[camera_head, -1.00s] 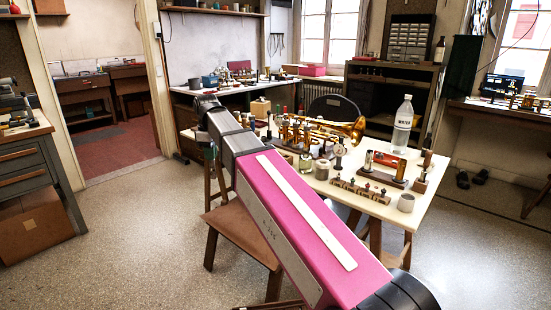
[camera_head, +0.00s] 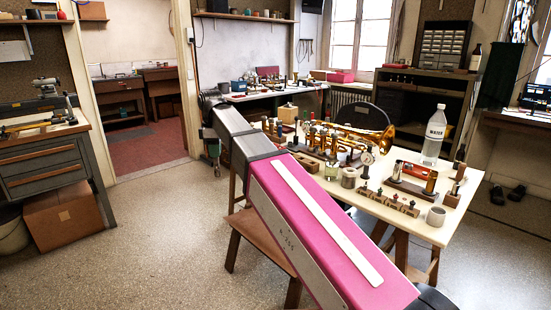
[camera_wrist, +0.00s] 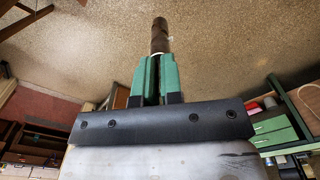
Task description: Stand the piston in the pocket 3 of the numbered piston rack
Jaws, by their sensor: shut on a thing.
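In the wrist view my gripper (camera_wrist: 156,78) has its green fingers shut on the piston (camera_wrist: 159,36), a worn brown-grey cylinder that sticks out beyond the fingertips. Its gripped end is hidden between the fingers. Below it only bare floor shows. In the head view a low wooden bar with several small dark-topped pieces (camera_head: 388,201) lies near the front edge of the white table and looks like the numbered rack. Its numbers and pocket 3 are too small to read. My gripper is well away from it, off the table.
The white table (camera_head: 465,190) is crowded: a brass trumpet (camera_head: 365,136), a water bottle (camera_head: 435,133), a grey cup (camera_head: 436,216) and a dial gauge (camera_head: 367,160). A wooden stool (camera_head: 262,242) stands before it. A drawer cabinet (camera_head: 45,175) stands at left; open floor lies between.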

